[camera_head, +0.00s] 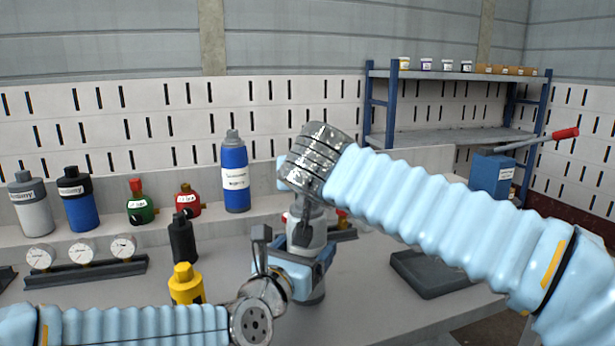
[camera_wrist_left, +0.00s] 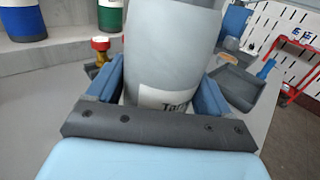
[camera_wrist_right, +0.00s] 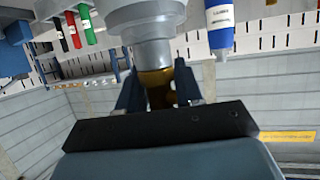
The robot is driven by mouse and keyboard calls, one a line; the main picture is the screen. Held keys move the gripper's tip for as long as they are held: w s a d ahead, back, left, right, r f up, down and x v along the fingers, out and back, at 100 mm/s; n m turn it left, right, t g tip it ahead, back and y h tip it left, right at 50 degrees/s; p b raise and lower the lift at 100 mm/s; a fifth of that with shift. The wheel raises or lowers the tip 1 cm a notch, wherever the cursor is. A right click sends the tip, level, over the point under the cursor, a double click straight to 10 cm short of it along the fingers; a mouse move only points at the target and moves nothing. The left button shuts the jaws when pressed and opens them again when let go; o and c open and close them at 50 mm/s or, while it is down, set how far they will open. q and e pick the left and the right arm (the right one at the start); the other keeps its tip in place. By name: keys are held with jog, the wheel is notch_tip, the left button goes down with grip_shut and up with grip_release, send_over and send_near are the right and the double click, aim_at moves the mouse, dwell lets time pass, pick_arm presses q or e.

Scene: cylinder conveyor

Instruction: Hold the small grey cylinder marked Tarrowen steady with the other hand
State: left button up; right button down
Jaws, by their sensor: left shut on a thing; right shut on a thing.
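The small grey cylinder (camera_head: 313,234) stands on the bench in the middle of the head view, partly hidden by my arms. In the left wrist view its label on the grey body (camera_wrist_left: 170,55) reads "Tar", the rest cut off. My left gripper (camera_head: 303,268) is shut around its body from the left, with one finger on each side in the left wrist view. My right gripper (camera_wrist_right: 158,88) comes from above and is shut on the brass valve (camera_wrist_right: 157,77) at the cylinder's top. In the head view my right wrist mostly hides that grip.
A yellow cylinder (camera_head: 186,285) and a black one (camera_head: 182,240) stand left of my left gripper. Gauges (camera_head: 82,251) lie farther left. Blue, green and red cylinders line the back ledge.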

jog(key=n+y, duration=0.2)
jog(key=n+g+y, duration=0.1)
jog(key=y, duration=0.1)
jog(key=shift+a+n, duration=0.25)
jog(key=shift+n, duration=0.05)
jog(key=shift+n+g+y, duration=0.4)
jog(key=shift+n+y, duration=0.1)
jog(key=n+g+y, duration=0.2)
jog(key=n+y, duration=0.1)
jog(key=shift+s+a+f, duration=0.1)
jog(key=shift+s, duration=0.05)
jog(key=shift+s+a+n+g+y, duration=0.2)
jog(key=shift+n+g+y, duration=0.6)
jog(key=shift+n+g, duration=0.15)
